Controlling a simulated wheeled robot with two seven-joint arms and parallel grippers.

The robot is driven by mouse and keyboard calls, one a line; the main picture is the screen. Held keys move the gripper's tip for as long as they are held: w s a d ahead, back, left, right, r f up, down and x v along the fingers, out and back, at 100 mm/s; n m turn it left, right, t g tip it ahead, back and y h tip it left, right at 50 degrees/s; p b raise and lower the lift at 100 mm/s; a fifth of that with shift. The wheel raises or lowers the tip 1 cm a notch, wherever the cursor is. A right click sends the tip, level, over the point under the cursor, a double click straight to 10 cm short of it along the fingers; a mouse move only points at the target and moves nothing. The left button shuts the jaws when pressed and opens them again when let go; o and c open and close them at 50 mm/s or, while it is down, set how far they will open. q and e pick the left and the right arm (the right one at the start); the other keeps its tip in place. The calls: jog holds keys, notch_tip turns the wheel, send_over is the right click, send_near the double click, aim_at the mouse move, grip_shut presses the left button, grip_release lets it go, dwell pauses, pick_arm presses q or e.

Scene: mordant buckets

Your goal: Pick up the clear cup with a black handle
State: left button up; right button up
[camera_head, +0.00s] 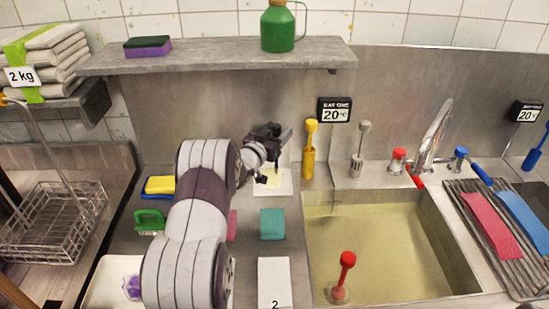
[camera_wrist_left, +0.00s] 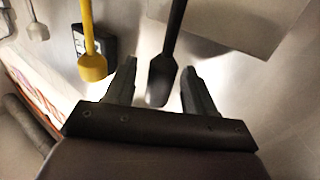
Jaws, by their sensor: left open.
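The clear cup's black handle (camera_wrist_left: 166,62) shows in the left wrist view. It hangs in from the top, and its wide end appears between my two fingers, with a gap on either side. The clear cup part is outside that view, and I cannot make it out in the head view. My left gripper (camera_wrist_left: 159,67) is open. In the head view my left gripper (camera_head: 267,148) is at the back of the counter, above a white square (camera_head: 286,187) with a yellowish patch. My right gripper is not in view.
A yellow dipper (camera_head: 309,150) stands just right of my gripper, with a grey-handled dipper (camera_head: 360,145) beyond it. A sink (camera_head: 390,235) of yellowish liquid holds a red-handled dipper (camera_head: 346,272). A grey shelf (camera_head: 215,55) overhangs the back. A teal block (camera_head: 272,224) lies in front.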

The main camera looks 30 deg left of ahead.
pick_arm(q)
jog(key=shift+s+r, duration=0.1)
jog(key=shift+s, duration=0.05)
jog(key=c, duration=0.8)
grip_shut()
jog(key=shift+r, duration=0.1)
